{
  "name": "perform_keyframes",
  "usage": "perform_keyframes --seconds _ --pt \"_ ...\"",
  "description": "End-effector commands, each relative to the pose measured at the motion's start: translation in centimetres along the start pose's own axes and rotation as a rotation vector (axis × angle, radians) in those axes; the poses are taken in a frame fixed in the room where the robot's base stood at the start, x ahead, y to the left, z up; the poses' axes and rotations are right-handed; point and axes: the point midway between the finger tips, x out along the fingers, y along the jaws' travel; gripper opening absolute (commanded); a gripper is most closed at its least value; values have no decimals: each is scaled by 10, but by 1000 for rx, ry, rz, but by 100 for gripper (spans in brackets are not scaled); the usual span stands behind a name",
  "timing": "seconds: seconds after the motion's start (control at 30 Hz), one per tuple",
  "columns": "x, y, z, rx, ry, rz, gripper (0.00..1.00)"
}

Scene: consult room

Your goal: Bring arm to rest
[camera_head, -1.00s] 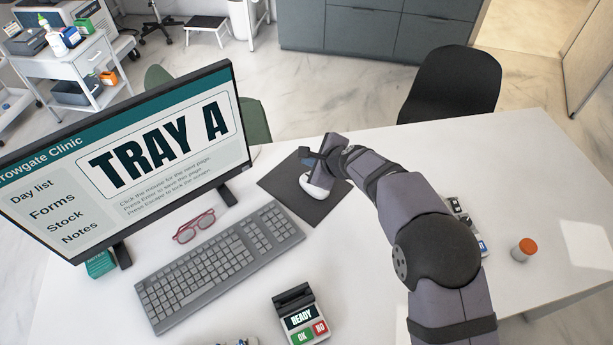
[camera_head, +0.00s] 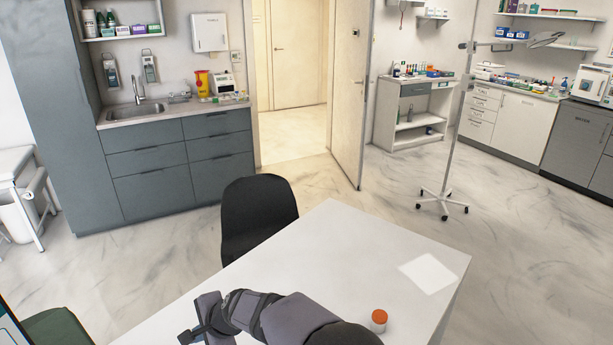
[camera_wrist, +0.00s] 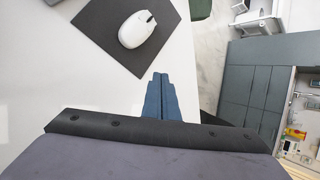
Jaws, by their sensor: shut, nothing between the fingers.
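My gripper (camera_wrist: 160,82) shows in the wrist view with its blue fingers shut together and nothing between them. In the head view my gripper (camera_head: 188,336) is at the bottom edge, beside the white desk's left side, partly cut off. The wrist view shows a white mouse (camera_wrist: 137,29) on a dark mouse mat (camera_wrist: 98,22). The fingertips appear below and right of the mouse, apart from it. The mouse and mat are outside the head view.
The white desk (camera_head: 330,240) has an orange-capped bottle (camera_head: 379,320) near my arm. A black chair (camera_head: 257,215) stands behind the desk. A green chair (camera_head: 55,328) is at the lower left. Grey cabinets (camera_head: 185,160) and an open door (camera_head: 350,90) are beyond.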

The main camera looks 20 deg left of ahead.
Motion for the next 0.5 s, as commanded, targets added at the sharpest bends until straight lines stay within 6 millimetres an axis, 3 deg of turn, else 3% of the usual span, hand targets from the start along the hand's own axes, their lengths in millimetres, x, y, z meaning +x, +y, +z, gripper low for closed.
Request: perform_keyframes --seconds 0.03,0.2,0.37,0.5 --pt "-24 3 -31 -36 33 13 0" --pt "-99 41 -113 -189 124 104 0" --pt "-172 98 -173 -321 184 217 0" --pt "-235 162 -207 -422 211 333 0"
